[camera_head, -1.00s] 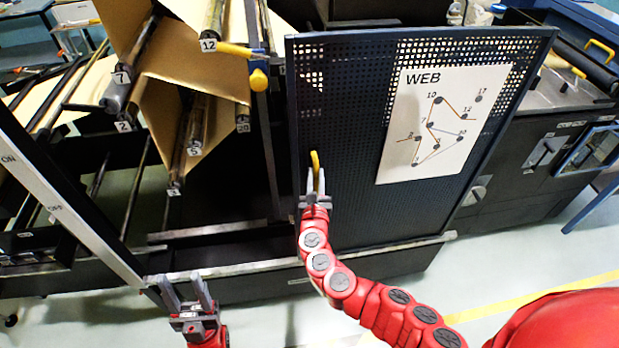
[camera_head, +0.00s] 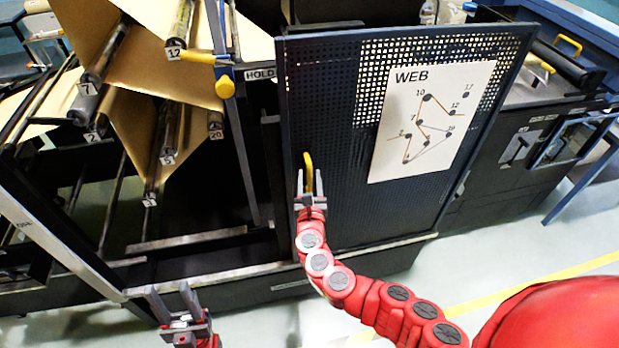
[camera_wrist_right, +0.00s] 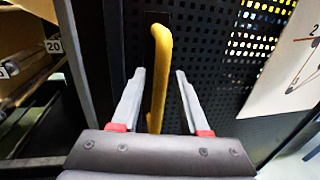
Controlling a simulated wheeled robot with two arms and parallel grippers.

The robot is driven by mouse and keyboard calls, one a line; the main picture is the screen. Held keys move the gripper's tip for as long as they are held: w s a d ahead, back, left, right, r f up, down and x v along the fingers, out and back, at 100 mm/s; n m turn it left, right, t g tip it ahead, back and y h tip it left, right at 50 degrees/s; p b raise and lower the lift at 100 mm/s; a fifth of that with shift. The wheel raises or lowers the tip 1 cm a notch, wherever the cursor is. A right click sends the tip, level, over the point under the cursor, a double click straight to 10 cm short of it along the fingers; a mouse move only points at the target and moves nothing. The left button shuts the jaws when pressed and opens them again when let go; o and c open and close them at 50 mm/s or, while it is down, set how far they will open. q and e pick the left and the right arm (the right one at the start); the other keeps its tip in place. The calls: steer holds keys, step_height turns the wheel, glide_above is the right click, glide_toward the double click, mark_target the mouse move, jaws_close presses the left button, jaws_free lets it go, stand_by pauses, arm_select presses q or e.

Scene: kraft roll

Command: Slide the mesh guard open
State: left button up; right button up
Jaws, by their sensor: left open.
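The mesh guard (camera_head: 335,215) is a dark perforated panel with a white WEB diagram sheet (camera_head: 430,120). It stands over the right part of the machine front, and the opening to its left shows the rollers. Its yellow handle (camera_head: 308,172) is upright near the left edge. My right gripper (camera_head: 309,187) is at the handle, its fingers open on either side. In the right wrist view the handle (camera_wrist_right: 160,70) stands between the fingertips (camera_wrist_right: 160,75), with a gap on the right; contact on the left is unclear. My left gripper (camera_head: 172,290) is open and empty, low in front of the frame.
Numbered rollers with brown kraft web (camera_head: 215,85) fill the opening left of the guard. A yellow-ended lever (camera_head: 224,85) stands by a HOLD label (camera_head: 260,75). A dark machine (camera_head: 510,150) stands on the right. A metal rail (camera_head: 210,278) runs below the opening.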

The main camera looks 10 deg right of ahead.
steer(key=shift+s, duration=0.1)
steer(key=s+a+b, duration=0.1)
steer(key=s+b, duration=0.1)
steer(key=s, duration=0.6)
steer(key=s+a+b, duration=0.2)
steer(key=s, duration=0.7)
steer(key=shift+a, duration=0.25)
